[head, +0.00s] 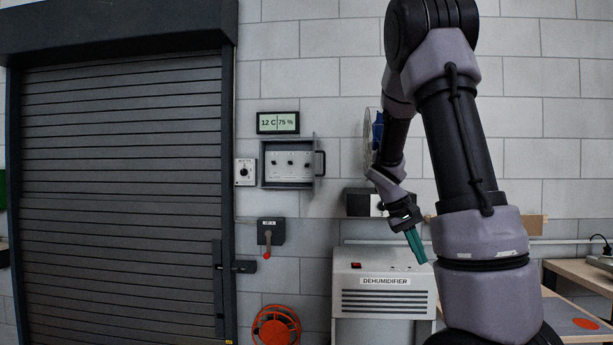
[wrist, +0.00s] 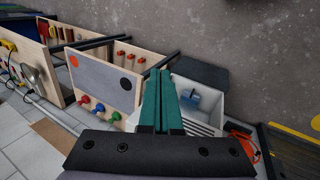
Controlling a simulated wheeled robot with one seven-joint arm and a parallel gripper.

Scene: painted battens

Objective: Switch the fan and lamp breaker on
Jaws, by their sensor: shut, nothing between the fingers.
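The breaker box (head: 289,180) is a grey wall box in the head view, between the shutter and my arm. Its door (head: 319,163) with a dark handle stands open at the right edge. Inside is a pale panel with three small dark breaker switches (head: 290,163) in a row. Their labels are too small to read, so I cannot tell which one is for the fan and lamp, nor their positions. My gripper (head: 419,257) has teal fingers, shut and empty, pointing down, well right of and below the box. The fingers also show in the wrist view (wrist: 161,90); the box does not.
A dehumidifier (head: 384,267) stands below my gripper. A display (head: 278,123), a rotary switch (head: 245,172) and a lever switch (head: 271,231) surround the box. An orange reel (head: 275,327) is lower. A roller shutter (head: 120,180) fills the left. Wall before the box is clear.

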